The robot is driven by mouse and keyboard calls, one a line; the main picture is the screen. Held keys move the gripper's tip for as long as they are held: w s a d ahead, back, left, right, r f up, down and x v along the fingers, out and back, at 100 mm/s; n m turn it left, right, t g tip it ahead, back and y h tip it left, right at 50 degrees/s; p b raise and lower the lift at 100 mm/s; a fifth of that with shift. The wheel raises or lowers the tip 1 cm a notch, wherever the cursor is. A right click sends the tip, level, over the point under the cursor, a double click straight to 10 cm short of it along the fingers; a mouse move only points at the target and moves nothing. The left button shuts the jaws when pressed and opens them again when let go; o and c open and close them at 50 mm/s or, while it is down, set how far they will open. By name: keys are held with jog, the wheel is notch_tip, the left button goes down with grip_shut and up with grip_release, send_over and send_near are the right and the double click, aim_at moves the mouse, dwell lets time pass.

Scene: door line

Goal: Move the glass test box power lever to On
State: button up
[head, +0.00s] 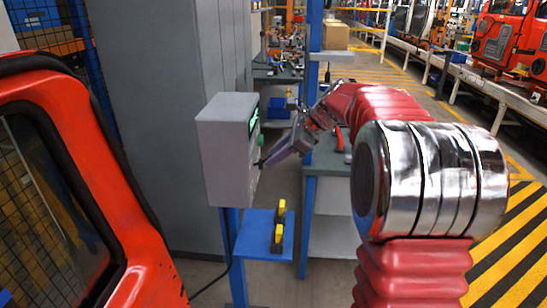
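The grey glass test box (222,160) stands on a blue post left of the middle. Its front panel faces right and I see it at a steep slant. A dark screen with green marks (254,122) is near the top of the panel, and a green part (261,140) sticks out below it. My gripper (268,161) reaches in from the right, with its tip close to the lower part of the panel. I cannot tell if it touches. The power lever and its position cannot be made out. The fingers are seen from the side, so their opening is unclear.
A blue shelf (252,236) below the box holds black and yellow tools (279,226). An orange-red vehicle door (130,235) is close on the left. A grey cabinet (150,90) stands behind the box. A workbench (325,165) stands behind my arm. The striped aisle on the right is clear.

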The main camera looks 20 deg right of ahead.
jog(key=o, duration=0.4)
jog(key=v, duration=1.3)
jog(key=shift+s+d+r, duration=0.15)
jog(key=shift+s+r, duration=0.05)
jog(key=shift+r, duration=0.05)
